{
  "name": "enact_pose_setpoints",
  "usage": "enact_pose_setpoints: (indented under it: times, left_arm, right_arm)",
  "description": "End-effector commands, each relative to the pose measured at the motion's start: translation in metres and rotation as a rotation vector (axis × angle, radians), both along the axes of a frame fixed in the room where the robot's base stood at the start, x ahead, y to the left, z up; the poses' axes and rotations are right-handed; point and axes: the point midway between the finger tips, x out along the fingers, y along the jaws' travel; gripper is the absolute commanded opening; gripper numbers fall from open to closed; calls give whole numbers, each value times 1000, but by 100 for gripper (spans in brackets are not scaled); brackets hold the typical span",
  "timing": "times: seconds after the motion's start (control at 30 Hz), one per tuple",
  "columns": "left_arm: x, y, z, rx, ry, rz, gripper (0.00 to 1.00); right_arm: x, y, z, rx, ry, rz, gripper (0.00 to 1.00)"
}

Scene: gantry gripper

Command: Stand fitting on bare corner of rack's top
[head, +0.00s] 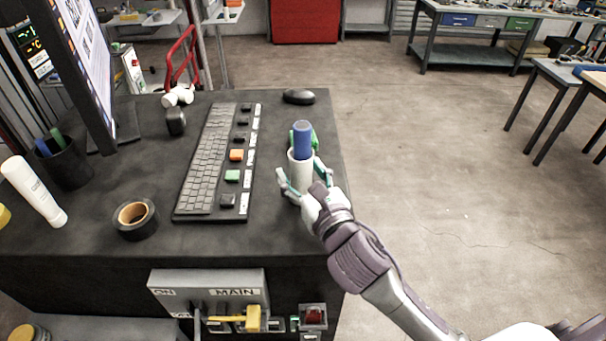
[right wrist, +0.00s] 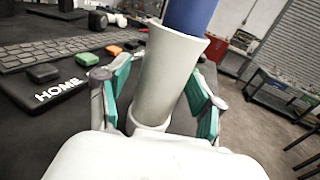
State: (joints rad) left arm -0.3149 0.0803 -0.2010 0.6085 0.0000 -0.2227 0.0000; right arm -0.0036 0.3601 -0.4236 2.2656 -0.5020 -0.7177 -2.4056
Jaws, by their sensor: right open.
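A pale, upright tube-shaped fitting (head: 299,172) stands near the right edge of the dark rack top (head: 265,228). In the right wrist view it is a white tube (right wrist: 165,75) with a flared rim. A blue cylinder (head: 303,138) rises above the rim; I cannot tell whether it is inside or behind. My right gripper (head: 302,177) is open, its teal-padded fingers on either side of the fitting. They appear apart from it in the right wrist view (right wrist: 160,88). My left gripper is not in view. The top's near right corner is bare.
A long keyboard panel (head: 215,165) lies left of the fitting, with a mouse (head: 299,96) at the back. Black tape (head: 135,217), a white tube (head: 33,191) and a pen cup (head: 65,163) are further left. A green object (head: 292,140) is close behind the fitting.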

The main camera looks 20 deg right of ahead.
Motion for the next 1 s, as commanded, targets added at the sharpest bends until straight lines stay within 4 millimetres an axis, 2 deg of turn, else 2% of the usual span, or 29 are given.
enact_pose_setpoints:
  times: [0.17, 0.27, 0.4, 0.47, 0.7, 1.0]
  left_arm:
    - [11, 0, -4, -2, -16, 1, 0]
    - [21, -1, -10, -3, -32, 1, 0]
    - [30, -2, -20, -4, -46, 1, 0]
    - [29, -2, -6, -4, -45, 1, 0]
    - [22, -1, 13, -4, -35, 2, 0]
    - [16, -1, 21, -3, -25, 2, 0]
  right_arm:
    - [-12, -1, -2, -2, 1, 1, 66]
    - [-30, -3, -3, 0, 0, 2, 66]
    - [-64, -7, -4, -1, 2, 2, 66]
    - [-73, -8, 2, 0, 6, -1, 66]
    - [-104, -12, 4, 4, 3, -4, 66]
    - [-119, -13, 1, 1, 0, 0, 66]
